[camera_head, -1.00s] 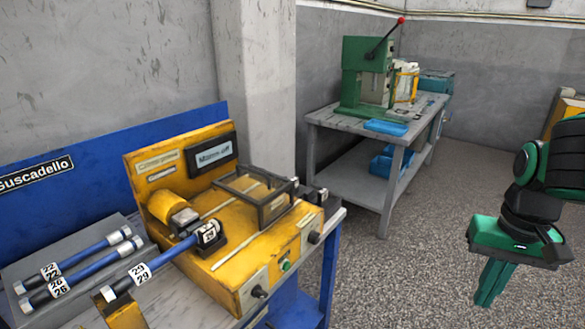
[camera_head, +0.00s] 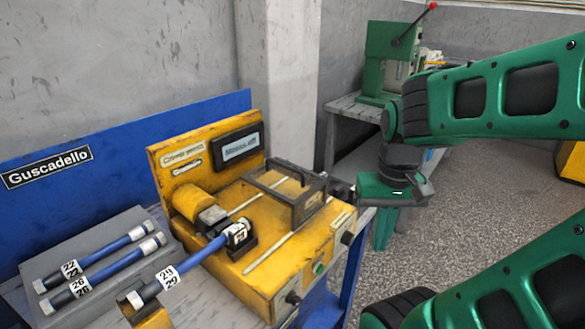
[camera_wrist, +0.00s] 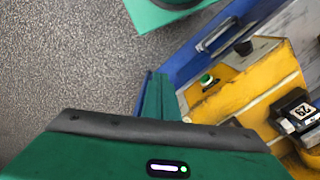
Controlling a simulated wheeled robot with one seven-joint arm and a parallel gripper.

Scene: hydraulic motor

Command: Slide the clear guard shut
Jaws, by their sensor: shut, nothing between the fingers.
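The clear guard (camera_head: 308,203) is a dark-framed, see-through box on top of the yellow machine (camera_head: 262,285). It sits toward the right end of the pale rails, away from the yellow chuck housing at the left. My gripper (camera_head: 384,232) is just right of the machine, pointing down, with its green fingers shut and empty. It is apart from the guard. In the wrist view the green fingers (camera_wrist: 158,97) are close together beside the machine's front corner; the guard cannot be made out there.
A blue rod (camera_head: 195,257) with number tags rests between a yellow stand and the machine's dark block. More blue rods (camera_head: 100,262) lie on a grey rack at left. A green press (camera_head: 387,60) stands on a table behind. Grey floor is open at right.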

